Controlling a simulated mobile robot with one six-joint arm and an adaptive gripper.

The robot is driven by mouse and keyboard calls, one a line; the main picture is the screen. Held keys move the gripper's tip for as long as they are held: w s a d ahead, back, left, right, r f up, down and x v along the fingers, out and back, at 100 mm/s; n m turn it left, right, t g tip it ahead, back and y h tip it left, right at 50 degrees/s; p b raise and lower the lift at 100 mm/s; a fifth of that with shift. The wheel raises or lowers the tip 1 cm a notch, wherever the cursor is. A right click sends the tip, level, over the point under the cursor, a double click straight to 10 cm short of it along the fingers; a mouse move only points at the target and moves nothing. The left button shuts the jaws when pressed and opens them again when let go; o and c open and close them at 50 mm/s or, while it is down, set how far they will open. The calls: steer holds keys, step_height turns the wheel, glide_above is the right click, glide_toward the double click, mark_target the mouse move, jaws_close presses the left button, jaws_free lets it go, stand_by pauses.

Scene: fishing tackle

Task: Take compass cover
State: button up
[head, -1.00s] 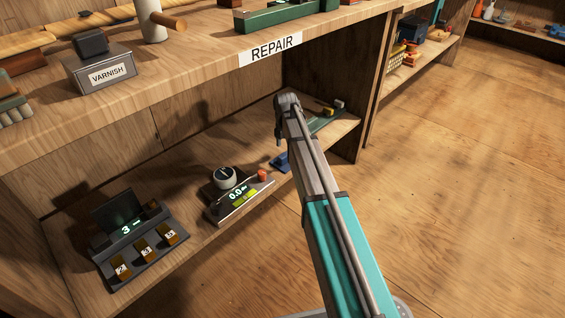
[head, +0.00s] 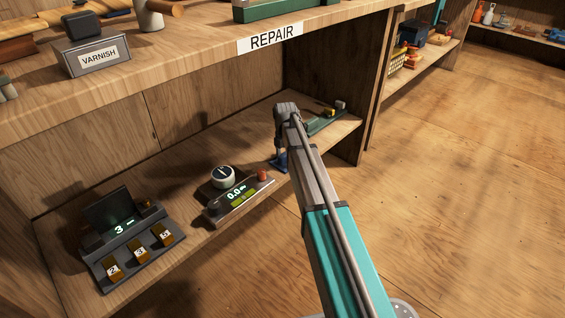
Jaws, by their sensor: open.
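My gripper (head: 279,152) points down over the lower shelf, at the end of my teal and grey arm. It is open, and its fingers are small and dark in this view. A small blue item (head: 279,163) lies on the shelf right under the fingertips, partly hidden by them; I cannot tell whether they touch it. A round white dial (head: 223,176) with a dark face, perhaps a compass, sits on a dark base left of my gripper. I cannot make out for certain which item is the compass cover.
A device with a lit display (head: 238,194) and an orange-red knob (head: 263,175) stands left of my gripper. A dark console (head: 128,244) with numbered tabs is further left. The upper shelf with the REPAIR label (head: 275,36) overhangs. A green tray (head: 327,121) lies behind.

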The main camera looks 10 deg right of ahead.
mark_target(285, 154)
stand_by(0.3)
jaws_close()
steer(key=shift+r, duration=0.2)
stand_by(0.4)
step_height(285, 154, up, 3)
steer(key=p, duration=0.3)
steer(key=s+d+r+p, duration=0.2)
steer(key=s+r+p, duration=0.7)
steer(key=s, duration=0.4)
steer(key=shift+s+r+p, duration=0.3)
steer(key=shift+s+p, duration=0.1)
steer(key=shift+p, duration=0.1)
